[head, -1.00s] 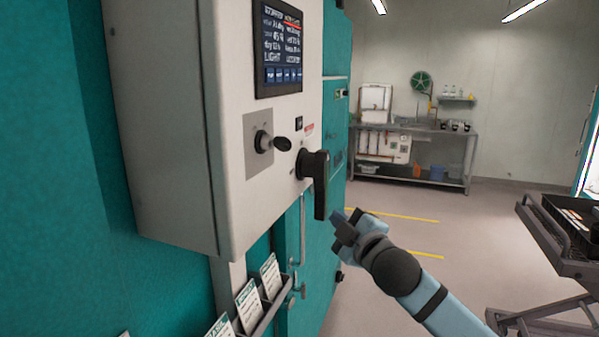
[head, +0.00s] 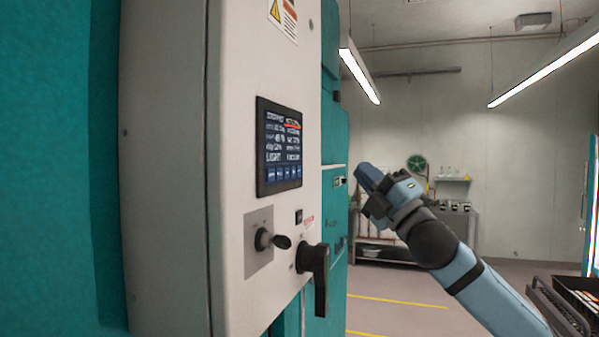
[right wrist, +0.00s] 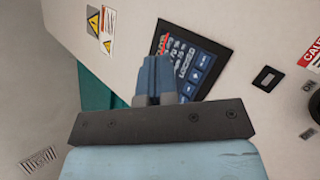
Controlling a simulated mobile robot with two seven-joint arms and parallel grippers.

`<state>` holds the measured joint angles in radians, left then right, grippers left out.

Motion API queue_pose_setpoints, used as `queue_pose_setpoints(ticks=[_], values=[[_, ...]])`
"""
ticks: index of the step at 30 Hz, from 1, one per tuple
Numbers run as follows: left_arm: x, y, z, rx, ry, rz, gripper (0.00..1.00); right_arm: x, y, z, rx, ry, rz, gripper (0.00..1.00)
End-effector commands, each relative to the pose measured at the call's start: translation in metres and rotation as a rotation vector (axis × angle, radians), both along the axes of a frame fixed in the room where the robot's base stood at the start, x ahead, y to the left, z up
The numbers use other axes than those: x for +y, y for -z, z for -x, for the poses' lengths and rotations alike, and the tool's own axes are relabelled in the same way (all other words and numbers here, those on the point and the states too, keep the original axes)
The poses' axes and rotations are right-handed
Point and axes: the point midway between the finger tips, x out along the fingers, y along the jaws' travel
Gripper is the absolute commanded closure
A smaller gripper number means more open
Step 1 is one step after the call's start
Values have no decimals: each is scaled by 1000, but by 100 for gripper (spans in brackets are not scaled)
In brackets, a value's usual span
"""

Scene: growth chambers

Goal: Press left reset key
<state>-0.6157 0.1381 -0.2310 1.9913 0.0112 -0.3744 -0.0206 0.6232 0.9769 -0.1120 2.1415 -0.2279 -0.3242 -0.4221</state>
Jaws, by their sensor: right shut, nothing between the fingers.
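A dark touch screen (head: 279,146) is set in the white control box (head: 235,80) on the left. It shows lines of white text with a red mark near the top and a row of small blue keys (head: 284,174) along its bottom. The key labels are too small to read here. My right gripper (head: 364,178) is shut and empty, to the right of the screen and apart from it in the head view. In the right wrist view, the closed fingers (right wrist: 158,75) partly cover the screen (right wrist: 182,52), with blue arrow keys (right wrist: 199,68) beside them. My left gripper is out of view.
Below the screen are a rotary switch (head: 267,239), a small black switch (head: 299,216) and a protruding black handle (head: 315,270). Warning labels (head: 284,17) sit above the screen. Open floor lies to the right, with a dark cart (head: 570,305) at the lower right.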

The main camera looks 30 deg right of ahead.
Motion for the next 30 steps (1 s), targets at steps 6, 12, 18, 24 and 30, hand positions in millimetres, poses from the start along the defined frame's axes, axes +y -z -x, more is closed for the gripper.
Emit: queue_pose_setpoints(ticks=[6,12,18,24,30], values=[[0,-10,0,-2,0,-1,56,11,-3,-13,0,-3,-4,100],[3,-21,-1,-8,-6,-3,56,30,-2,-35,1,-2,-6,100],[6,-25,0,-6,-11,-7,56,46,-2,-54,1,-2,-5,100],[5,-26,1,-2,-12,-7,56,55,0,-64,0,-1,-2,100],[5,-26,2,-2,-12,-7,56,57,0,-67,1,0,-1,100]])
